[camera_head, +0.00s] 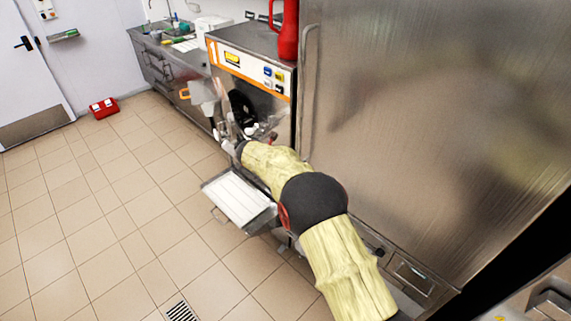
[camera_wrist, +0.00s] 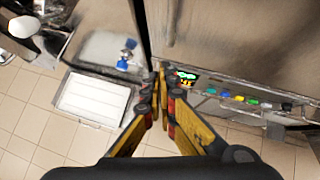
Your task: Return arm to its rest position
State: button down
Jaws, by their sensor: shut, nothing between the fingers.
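My arm, in a pale yellow sleeve with a black joint, reaches from the lower right towards the front of the batch freezer (camera_head: 275,55) in the head view. My gripper (camera_wrist: 161,82) shows in the wrist view with its yellow and black fingers drawn together at the tips and nothing between them. Its tips lie in front of steel panels, beside a small lit display (camera_wrist: 185,76). I cannot tell whether the tips touch anything. In the head view I cannot make out the fingers clearly among the parts at the freezer front.
A white slatted tray (camera_head: 238,198) juts out below the freezer front; it also shows in the wrist view (camera_wrist: 92,99). A tall steel cabinet (camera_head: 440,120) stands close on the right. A red extinguisher (camera_head: 287,32) is beside the freezer. The tiled floor at left is clear around a red box (camera_head: 104,107).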

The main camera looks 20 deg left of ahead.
jog(key=s+a+r+n+y, duration=0.1)
jog(key=s+a+n+y, duration=0.15)
jog(key=a+n, duration=0.35)
jog(key=s+a+r+n+y, duration=0.1)
jog(key=s+a+n+y, duration=0.2)
jog(key=n, duration=0.6)
jog(key=s+d+r+n+g+y+b, duration=0.2)
jog(key=s+n, duration=0.3)
jog(key=n, duration=0.2)
jog(key=s+d+r+n+g+y+b, duration=0.1)
jog(key=s+d+r+n+g, duration=0.1)
jog(key=s+n, duration=0.4)
jog(key=s+d+n+h+b, duration=0.2)
jog(key=s+d+b, duration=0.3)
jog(key=s+d, duration=0.6)
jog(key=s+d+n+h+b, duration=0.2)
jog(key=s+d, duration=0.8)
jog(key=d, duration=1.2)
jog(key=s+d+n+h+b, duration=0.2)
jog(key=s+d+n+b, duration=0.4)
jog(key=s+d, duration=0.5)
jog(key=d+b, duration=0.2)
jog(key=d, duration=0.4)
jog(key=shift+s+r+t+h, duration=0.15)
jog(key=shift+s+t+h, duration=0.15)
jog(key=shift+t+h, duration=0.1)
